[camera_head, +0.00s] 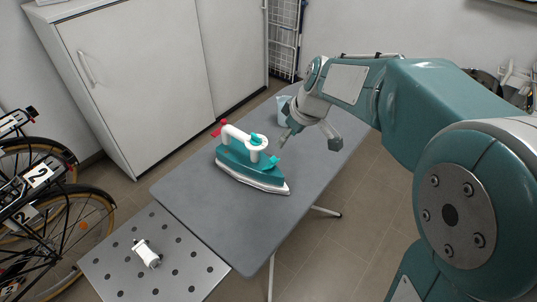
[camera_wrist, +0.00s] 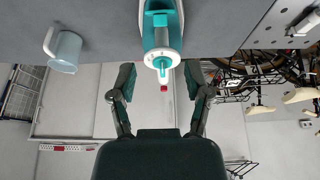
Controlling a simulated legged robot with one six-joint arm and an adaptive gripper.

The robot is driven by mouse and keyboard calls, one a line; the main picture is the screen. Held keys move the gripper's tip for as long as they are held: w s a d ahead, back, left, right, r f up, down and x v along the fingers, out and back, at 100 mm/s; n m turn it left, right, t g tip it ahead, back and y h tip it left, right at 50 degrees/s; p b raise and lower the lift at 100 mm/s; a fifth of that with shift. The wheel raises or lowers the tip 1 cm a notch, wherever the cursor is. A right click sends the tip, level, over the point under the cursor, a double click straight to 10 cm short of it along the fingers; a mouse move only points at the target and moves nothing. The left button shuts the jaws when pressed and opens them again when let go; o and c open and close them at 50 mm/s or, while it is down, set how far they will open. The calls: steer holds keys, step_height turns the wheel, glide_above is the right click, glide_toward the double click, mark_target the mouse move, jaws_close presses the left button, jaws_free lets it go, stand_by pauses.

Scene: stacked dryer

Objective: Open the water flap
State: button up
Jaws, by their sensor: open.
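A teal and white iron (camera_head: 250,165) stands on the grey board, its pointed end toward the lower right and its red part at the left. A small teal tab (camera_head: 275,160), which looks like the water flap, sticks up near the front; I cannot tell whether it is open. My gripper (camera_head: 310,140) is above the board, to the upper right of the iron. In the wrist view, the iron (camera_wrist: 160,35) appears upside down, ahead of my open, empty gripper (camera_wrist: 159,82). A teal piece (camera_wrist: 162,63) faces the gap between the fingers, apart from them.
A pale blue jug (camera_head: 282,108) stands on the grey board (camera_head: 190,190) behind my gripper and also shows in the wrist view (camera_wrist: 66,52). A perforated metal plate (camera_head: 115,265) holds a small white object (camera_head: 147,254). Bicycles (camera_head: 50,200) and a white cabinet (camera_head: 140,75) stand left.

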mark_target(273, 158)
steer(key=x, duration=1)
steer(key=shift+d+f, duration=0.1)
steer(key=shift+d, duration=0.1)
steer(key=shift+a+f, duration=0.25)
steer(key=shift+a, duration=0.05)
jaws_close()
